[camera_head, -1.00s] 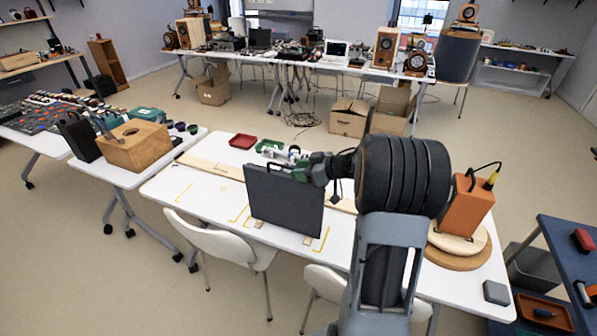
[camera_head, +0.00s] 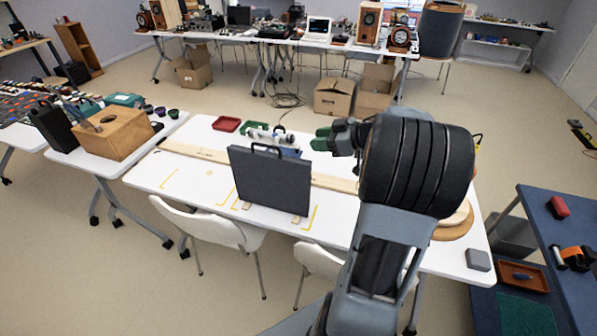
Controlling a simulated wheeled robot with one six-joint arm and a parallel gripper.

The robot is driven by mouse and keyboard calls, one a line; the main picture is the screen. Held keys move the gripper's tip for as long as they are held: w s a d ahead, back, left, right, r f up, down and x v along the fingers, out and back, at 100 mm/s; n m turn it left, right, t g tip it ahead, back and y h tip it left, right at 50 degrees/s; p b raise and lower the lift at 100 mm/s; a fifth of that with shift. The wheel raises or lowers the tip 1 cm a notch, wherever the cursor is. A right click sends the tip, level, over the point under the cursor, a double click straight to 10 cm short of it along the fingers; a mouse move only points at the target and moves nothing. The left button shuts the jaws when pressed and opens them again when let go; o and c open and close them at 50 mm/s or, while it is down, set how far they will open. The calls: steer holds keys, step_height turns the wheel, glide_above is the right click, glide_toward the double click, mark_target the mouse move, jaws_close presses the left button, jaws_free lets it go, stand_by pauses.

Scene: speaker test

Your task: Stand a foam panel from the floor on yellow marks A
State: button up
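A dark grey foam panel (camera_head: 270,182) with a black handle on top stands upright on the white table (camera_head: 345,215). Yellow corner marks (camera_head: 312,218) show on the tabletop at its lower right, and more yellow lines lie at its lower left. Small pale wooden pieces show by its bottom edge. I cannot read which marks carry the letter A. My gripper (camera_head: 321,138) has green fingertips with a small gap between them. It is empty, above and right of the panel's top and apart from it. No foam panel shows on the floor.
A long pale wooden strip (camera_head: 205,152), a red tray (camera_head: 227,124) and some small gear lie behind the panel. White chairs (camera_head: 212,228) stand at the table's near side. My arm hides much of the table's right end. A blue workbench (camera_head: 565,235) stands at the right.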

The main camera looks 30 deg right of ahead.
steer(key=w+a+r+m+t+h, duration=0.3)
steer(key=w+r+m+t+h, duration=0.15)
steer(key=r+h, duration=0.4)
steer(key=s+a+f+m+g, duration=0.2)
steer(key=s+a+f+g, duration=0.3)
steer(key=s+a, duration=0.3)
steer(key=s+a+f+m+g, duration=0.2)
steer(key=s+a+f+g, duration=0.4)
steer(key=s, duration=0.5)
step_height(320, 180, down, 2)
steer(key=shift+s+a+f, duration=0.1)
steer(key=shift+s+a, duration=0.1)
steer(key=shift+a, duration=0.95)
steer(key=shift+g, duration=0.25)
